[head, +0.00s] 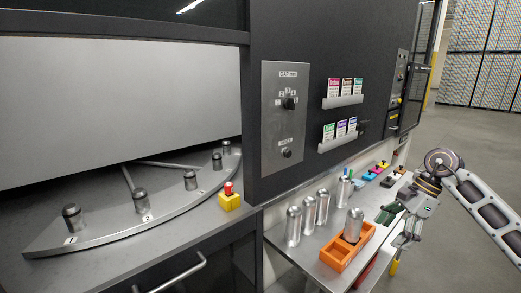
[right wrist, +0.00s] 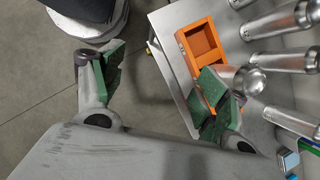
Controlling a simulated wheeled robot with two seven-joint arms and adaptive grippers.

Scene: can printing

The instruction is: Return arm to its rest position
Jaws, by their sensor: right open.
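My right gripper (head: 393,226) is at the right end of the steel shelf, beside an orange tray (head: 335,262). Its green-padded fingers are spread with nothing between them, as the right wrist view also shows (right wrist: 166,88). A silver can (head: 354,224) stands in one compartment of the tray. In the right wrist view this can (right wrist: 250,80) shows just past the right finger, which partly covers it and the tray (right wrist: 204,40); whether they touch is unclear. My left gripper is not in view.
Several silver cans (head: 308,212) stand on the shelf (head: 283,257) behind the tray. A dark machine with a knob panel (head: 285,118) rises behind. Numbered pegs stand on the turntable (head: 110,232) at left. Open floor (head: 465,170) lies right.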

